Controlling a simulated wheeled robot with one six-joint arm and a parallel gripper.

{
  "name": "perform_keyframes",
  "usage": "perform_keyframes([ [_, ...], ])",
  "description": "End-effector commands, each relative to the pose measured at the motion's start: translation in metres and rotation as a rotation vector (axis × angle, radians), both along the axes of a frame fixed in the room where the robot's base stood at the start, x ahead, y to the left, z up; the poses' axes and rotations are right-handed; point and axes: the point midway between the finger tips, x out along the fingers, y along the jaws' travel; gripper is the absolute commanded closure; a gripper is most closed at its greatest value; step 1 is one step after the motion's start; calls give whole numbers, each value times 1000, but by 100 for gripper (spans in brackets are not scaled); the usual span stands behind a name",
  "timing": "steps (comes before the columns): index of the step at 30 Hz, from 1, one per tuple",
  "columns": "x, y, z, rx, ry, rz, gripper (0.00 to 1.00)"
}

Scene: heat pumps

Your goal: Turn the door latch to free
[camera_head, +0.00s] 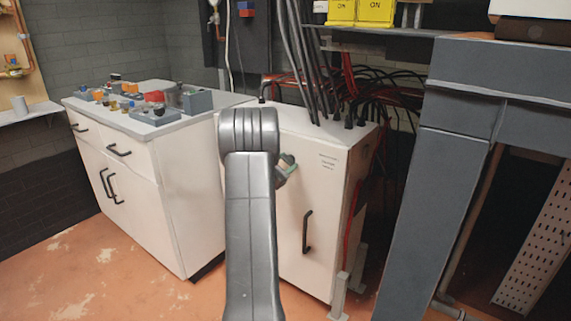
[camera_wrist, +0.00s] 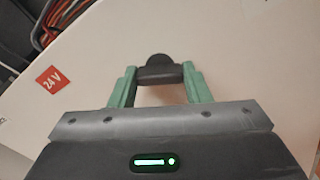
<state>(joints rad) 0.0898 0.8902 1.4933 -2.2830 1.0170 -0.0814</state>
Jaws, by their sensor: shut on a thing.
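The white cabinet (camera_head: 325,200) stands in the middle of the head view, with a black vertical handle (camera_head: 307,231) on its door. In the wrist view its white door face (camera_wrist: 235,55) fills the background. My gripper (camera_wrist: 160,78) has two green fingers shut on a dark latch (camera_wrist: 158,70), one finger at each side of it. The latch lies crosswise between the fingertips, and a rounded dark part shows above it. In the head view my gripper (camera_head: 287,165) is at the upper door, partly hidden behind my arm, and the latch cannot be made out there.
A white workbench (camera_head: 150,190) with several small parts on top stands left of the cabinet. Black cables rise from the cabinet top. A grey frame (camera_head: 455,150) stands at right. A red 24 V label (camera_wrist: 50,80) is on the cabinet. Orange floor (camera_head: 80,270) is clear at lower left.

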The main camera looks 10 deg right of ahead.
Motion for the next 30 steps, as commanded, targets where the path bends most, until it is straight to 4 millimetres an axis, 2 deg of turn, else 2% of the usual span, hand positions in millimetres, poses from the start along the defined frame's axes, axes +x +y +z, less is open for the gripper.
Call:
perform_keyframes([
  [15, 0, 0, 0, -302, 306, 0, 79],
  [28, 0, 0, -1, -340, 344, 0, 79],
  [29, 0, 0, -1, -340, 344, 0, 54],
  [30, 0, 0, -1, -340, 344, 0, 46],
])
